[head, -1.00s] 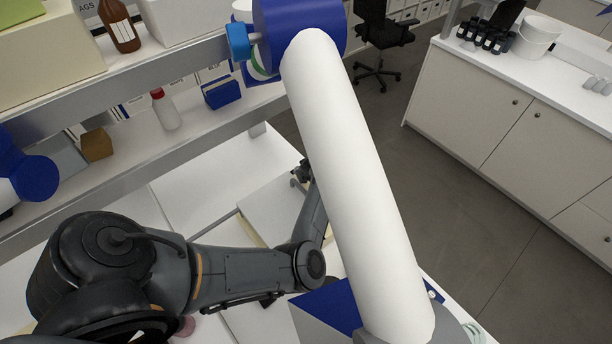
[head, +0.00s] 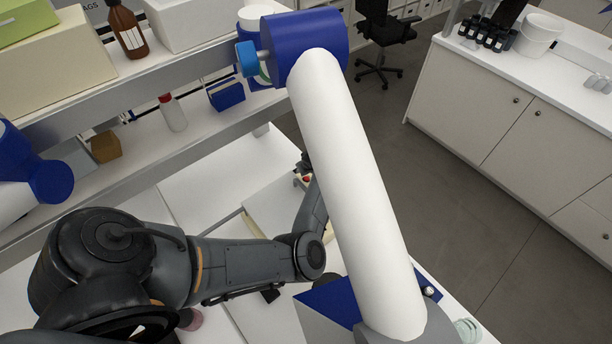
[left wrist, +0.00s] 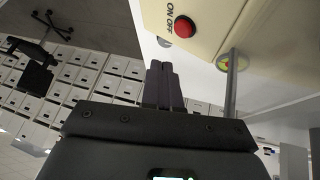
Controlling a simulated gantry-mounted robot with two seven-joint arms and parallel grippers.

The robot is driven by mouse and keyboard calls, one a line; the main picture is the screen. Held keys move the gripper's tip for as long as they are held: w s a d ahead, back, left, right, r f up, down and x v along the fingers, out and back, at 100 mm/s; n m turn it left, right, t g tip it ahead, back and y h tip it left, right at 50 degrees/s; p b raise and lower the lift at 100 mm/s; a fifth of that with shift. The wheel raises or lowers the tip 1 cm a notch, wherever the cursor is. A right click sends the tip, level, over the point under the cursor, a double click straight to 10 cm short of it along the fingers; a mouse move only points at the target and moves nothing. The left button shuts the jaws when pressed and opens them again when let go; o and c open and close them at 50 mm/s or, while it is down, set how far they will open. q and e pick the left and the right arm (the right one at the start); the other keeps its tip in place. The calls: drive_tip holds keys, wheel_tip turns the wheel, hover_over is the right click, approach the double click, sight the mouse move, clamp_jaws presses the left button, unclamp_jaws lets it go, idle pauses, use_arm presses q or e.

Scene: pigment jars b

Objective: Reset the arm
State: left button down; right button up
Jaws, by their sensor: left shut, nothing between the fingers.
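My left arm (head: 240,270) is dark grey and comes in from the left in the head view. Its gripper (head: 305,163) is at the far end of the arm, small and partly hidden, above the white worktop. In the left wrist view the two dark fingers (left wrist: 163,84) are together with nothing between them. They point toward the edge of a cream device (left wrist: 205,25) with a red button (left wrist: 184,27) marked ON/OFF. The fingers look apart from the button. My right gripper does not show.
Shelves at the left hold a brown bottle (head: 128,32), a red-capped white bottle (head: 173,114) and a blue box (head: 226,95). A counter (head: 500,105) at the right carries dark jars and a white bucket (head: 538,35). Grey floor (head: 420,190) between is clear.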

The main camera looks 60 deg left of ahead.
use_arm(q)
drive_tip(key=shift+w+r, duration=0.3)
drive_tip(key=shift+r, duration=0.05)
drive_tip(key=shift+d, duration=0.1)
drive_tip(key=s+a+r+m+t+y+p, duration=0.1)
drive_tip(key=s+a+r+m+t+y, duration=0.2)
drive_tip(key=r, duration=0.5)
drive_tip(key=d+r+m+t+h, duration=0.1)
drive_tip(key=d+r+m+h, duration=0.2)
drive_tip(key=d+r+m, duration=0.15)
drive_tip(key=s+d+m+h+p, duration=0.1)
drive_tip(key=s+d+m+h, duration=0.2)
drive_tip(key=d, duration=0.6)
drive_tip(key=s+d+m+p, duration=0.15)
drive_tip(key=d+m, duration=0.25)
drive_tip(key=d, duration=0.5)
drive_tip(key=s+d+r+m+g+h, duration=0.1)
drive_tip(key=s+d+m, duration=0.4)
drive_tip(key=s+d, duration=1)
drive_tip(key=shift+s+d+r+g+h, duration=0.2)
drive_tip(key=shift+d+g+h, duration=0.3)
drive_tip(key=shift+g+h, duration=0.5)
